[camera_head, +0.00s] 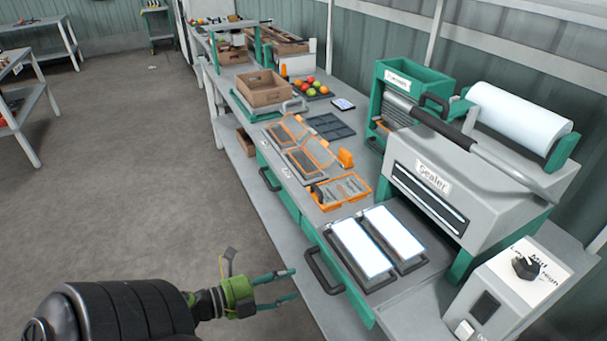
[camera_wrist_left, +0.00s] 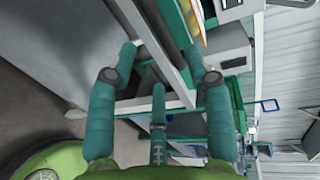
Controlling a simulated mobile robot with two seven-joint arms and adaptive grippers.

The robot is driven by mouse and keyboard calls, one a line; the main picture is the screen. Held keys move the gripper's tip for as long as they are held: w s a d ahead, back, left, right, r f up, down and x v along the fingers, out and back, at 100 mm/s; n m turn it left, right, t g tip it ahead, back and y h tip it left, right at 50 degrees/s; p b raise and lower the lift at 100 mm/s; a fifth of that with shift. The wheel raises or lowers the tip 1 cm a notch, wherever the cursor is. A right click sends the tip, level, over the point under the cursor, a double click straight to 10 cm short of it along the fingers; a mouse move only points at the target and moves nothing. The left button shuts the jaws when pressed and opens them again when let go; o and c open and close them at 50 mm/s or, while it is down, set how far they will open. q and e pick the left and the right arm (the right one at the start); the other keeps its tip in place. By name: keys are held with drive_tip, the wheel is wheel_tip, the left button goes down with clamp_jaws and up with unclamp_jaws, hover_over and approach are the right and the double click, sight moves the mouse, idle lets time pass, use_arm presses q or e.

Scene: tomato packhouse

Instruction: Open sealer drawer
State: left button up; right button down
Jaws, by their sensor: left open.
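The grey sealer (camera_head: 430,178), labelled "Sealer", stands on green supports at the right of the bench in the head view. Its drawer (camera_head: 348,278) has a green front and a dark bar handle (camera_head: 321,270). Two white-topped trays (camera_head: 361,247) lie above that front, before the sealer's slot. How far the drawer is pulled out I cannot tell. My left gripper (camera_head: 294,284) is open and empty, just left of the handle and apart from it, its fingers pointing towards it. Its spread teal fingers (camera_wrist_left: 168,68) also show in the left wrist view. My right gripper is not in view.
Another drawer handle (camera_head: 269,180) sits farther along the bench front. An orange tray (camera_head: 341,191), a wooden crate (camera_head: 263,88) and tomatoes (camera_head: 311,87) are on the bench. A control box (camera_head: 517,283) stands at the near right. The floor (camera_head: 165,190) left of the bench is clear.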

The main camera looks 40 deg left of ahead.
use_arm(q)
drive_tip(key=shift+v, duration=1.7)
drive_tip(key=shift+w, duration=0.1)
